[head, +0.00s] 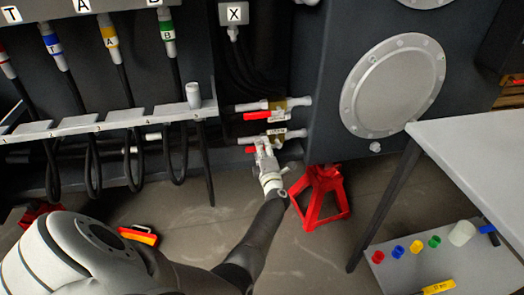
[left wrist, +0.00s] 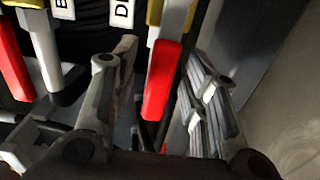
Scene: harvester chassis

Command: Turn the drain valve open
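Two pipe valves with brass bodies and red levers sit one above the other on the dark chassis in the head view. The lower valve (head: 277,137) is at my left gripper (head: 262,147), whose fingers partly cover its red lever. In the left wrist view, this red lever (left wrist: 161,80) lies between the two spread fingers of the left gripper (left wrist: 160,105), with a gap beside it. A white label starting with "D" (left wrist: 122,13) shows beside that lever. The gripper is open. My right gripper is not in view.
The upper valve's red lever (head: 257,116) is close above; the left wrist view shows a neighbouring red lever (left wrist: 12,60). A red jack stand (head: 321,195) stands below right. Hoses hang left. A grey table (head: 475,150) is at right, with coloured caps on its lower shelf (head: 470,272).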

